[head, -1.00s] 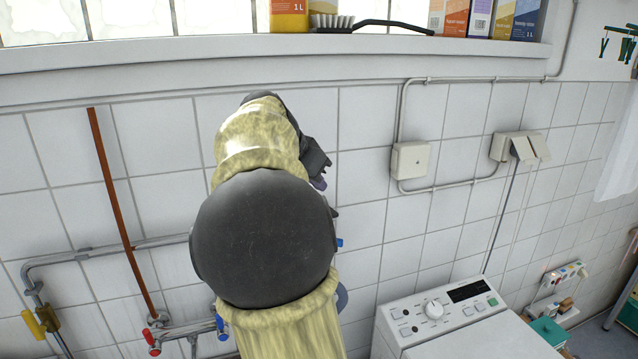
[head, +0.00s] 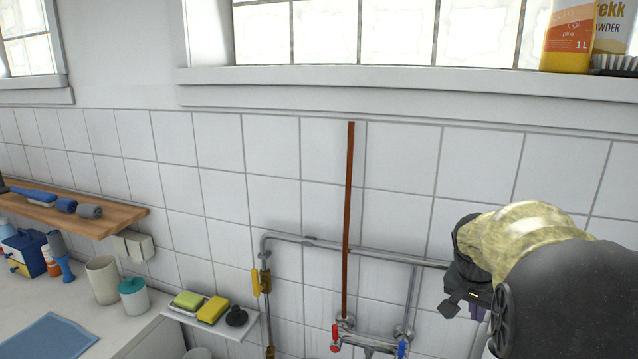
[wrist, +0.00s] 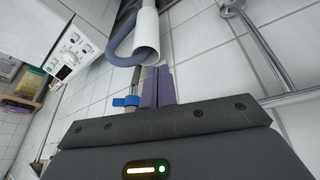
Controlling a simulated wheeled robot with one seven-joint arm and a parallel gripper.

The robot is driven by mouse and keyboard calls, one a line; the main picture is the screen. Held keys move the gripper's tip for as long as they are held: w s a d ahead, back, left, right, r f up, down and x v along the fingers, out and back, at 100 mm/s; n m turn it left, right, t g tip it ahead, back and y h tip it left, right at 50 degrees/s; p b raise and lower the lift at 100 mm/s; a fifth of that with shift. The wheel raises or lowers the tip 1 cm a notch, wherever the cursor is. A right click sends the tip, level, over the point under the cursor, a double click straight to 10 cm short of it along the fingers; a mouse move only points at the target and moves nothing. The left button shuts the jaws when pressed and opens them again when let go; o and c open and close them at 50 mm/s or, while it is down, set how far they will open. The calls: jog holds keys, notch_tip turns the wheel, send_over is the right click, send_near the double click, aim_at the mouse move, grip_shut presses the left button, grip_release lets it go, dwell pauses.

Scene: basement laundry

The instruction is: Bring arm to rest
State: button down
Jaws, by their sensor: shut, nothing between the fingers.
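My arm shows at the right of the head view, with pale yellow and dark grey links. My gripper (head: 455,305) is at its far end, in front of the tiled wall near the pipes, and is partly hidden by the arm. In the wrist view its purple-grey fingers (wrist: 158,88) are together with nothing between them. Beyond the fingertips are a white pipe end (wrist: 147,40) with a grey hose and a blue tap handle (wrist: 125,101); I cannot tell the exact gap.
Red and blue taps (head: 368,343) and steel pipes are on the wall. A wooden shelf (head: 120,213) and a counter (head: 118,325) with cups are at the left. A small ledge (head: 245,322) holds sponges. A window sill (head: 400,97) runs above. The washing machine (wrist: 75,50) shows in the wrist view.

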jog(key=s+a+f+n+y, duration=0.2)
jog(key=s+a+f+n, duration=0.2)
jog(key=s+a+f, duration=0.2)
jog(key=s+a+f+n+y, duration=0.1)
jog(key=s+a+f+n, duration=0.4)
jog(key=a, duration=0.6)
notch_tip(320, 180, down, 2)
jog(key=shift+s+f+y, duration=0.25)
jog(key=shift+s+y, duration=0.15)
jog(key=shift+s, duration=0.15)
jog(key=c, duration=1.4)
grip_release()
jog(key=shift+o, duration=0.2)
jog(key=shift+w, duration=0.2)
